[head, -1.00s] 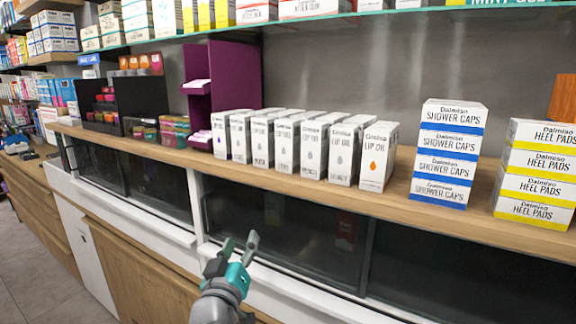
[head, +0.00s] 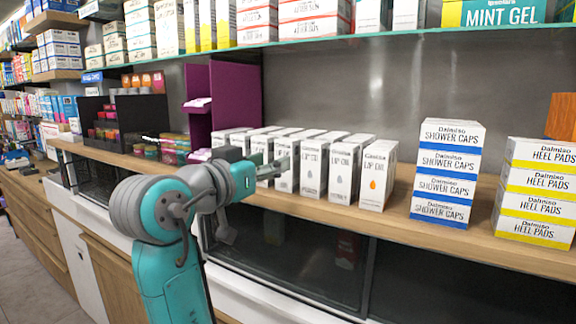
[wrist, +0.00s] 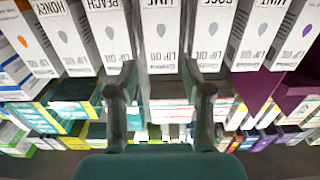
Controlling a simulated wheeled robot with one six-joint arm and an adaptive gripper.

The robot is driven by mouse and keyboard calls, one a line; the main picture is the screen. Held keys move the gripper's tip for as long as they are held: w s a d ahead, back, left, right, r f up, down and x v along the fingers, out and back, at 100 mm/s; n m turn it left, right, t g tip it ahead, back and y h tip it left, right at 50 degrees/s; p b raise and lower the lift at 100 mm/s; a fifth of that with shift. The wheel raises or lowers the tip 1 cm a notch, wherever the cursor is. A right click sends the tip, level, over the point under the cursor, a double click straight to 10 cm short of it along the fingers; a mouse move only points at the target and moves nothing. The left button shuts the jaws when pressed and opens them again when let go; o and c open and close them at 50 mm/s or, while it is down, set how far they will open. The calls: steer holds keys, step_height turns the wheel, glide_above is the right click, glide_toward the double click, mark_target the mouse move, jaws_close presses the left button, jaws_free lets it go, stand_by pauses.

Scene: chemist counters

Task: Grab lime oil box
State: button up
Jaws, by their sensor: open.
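The lime lip oil box (wrist: 161,38) is white with a grey drop and stands in the middle of a row of similar boxes. The wrist view shows it upside down, centred between my fingers. In the head view the box (head: 287,182) is partly hidden behind my gripper (head: 277,162). My gripper, also in the wrist view (wrist: 161,80), is open and empty, its fingertips pointing at the box front. Whether the fingertips touch any box cannot be told.
The peach box (wrist: 108,35) and rose box (wrist: 212,35) stand close on either side. Shower caps boxes (head: 446,172) and heel pads boxes (head: 535,190) are stacked to the right on the wooden counter (head: 395,215). A glass shelf (head: 330,38) with boxes hangs above.

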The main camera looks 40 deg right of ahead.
mark_target(283, 154)
steer(key=shift+r+x, duration=0.15)
steer(key=shift+x, duration=1.85)
steer(key=shift+r+x, duration=0.15)
steer(key=shift+x, duration=1.8)
steer(key=shift+w+a, duration=0.1)
steer(key=shift+w, duration=0.05)
steer(key=shift+c, duration=0.3)
steer(key=c, duration=0.7)
